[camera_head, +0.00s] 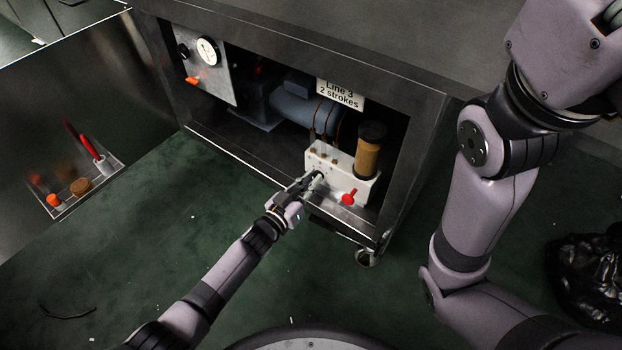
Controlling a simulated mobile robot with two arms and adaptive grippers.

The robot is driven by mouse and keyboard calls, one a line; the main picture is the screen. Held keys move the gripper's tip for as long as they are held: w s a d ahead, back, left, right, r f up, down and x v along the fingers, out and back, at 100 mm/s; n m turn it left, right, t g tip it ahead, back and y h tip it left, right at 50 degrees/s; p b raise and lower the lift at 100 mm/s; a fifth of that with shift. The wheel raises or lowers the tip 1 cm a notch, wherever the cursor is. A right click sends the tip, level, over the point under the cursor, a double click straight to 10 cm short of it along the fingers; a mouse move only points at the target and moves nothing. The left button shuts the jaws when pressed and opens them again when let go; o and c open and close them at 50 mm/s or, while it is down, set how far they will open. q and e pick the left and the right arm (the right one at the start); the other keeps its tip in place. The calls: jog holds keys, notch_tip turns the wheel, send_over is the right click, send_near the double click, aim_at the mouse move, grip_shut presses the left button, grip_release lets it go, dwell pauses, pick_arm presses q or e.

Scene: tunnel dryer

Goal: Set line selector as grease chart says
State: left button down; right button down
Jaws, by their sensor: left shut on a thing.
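The grease chart (340,93) is a pale plate reading "Line 3, 2 strokes", above the white grease block (340,183) in the open machine bay. The block carries several brass fittings on top, an amber cylinder with a black cap (368,150) and a red lever (349,197) at its front right. My left gripper (308,181) reaches the front left of the block and is shut on a small dark knob, apparently the line selector (318,175). The fingers hide most of it, so its setting cannot be read. My right gripper is out of view; only its arm shows.
A gauge panel (207,72) with an orange knob and a grey motor (292,108) sit left in the bay. A tray (84,188) at left holds a red-handled tool and small items. A black bag (588,278) lies right. The green floor is mostly clear.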

pick_arm(q)
jog(key=m, duration=0.5)
jog(key=shift+d+m, duration=0.1)
jog(key=shift+m, duration=0.3)
jog(key=m, duration=0.3)
jog(key=shift+s+d+f+m, duration=0.1)
jog(key=shift+s+m, duration=0.05)
jog(key=shift+m, duration=1.25)
jog(key=c, duration=1.7)
grip_release()
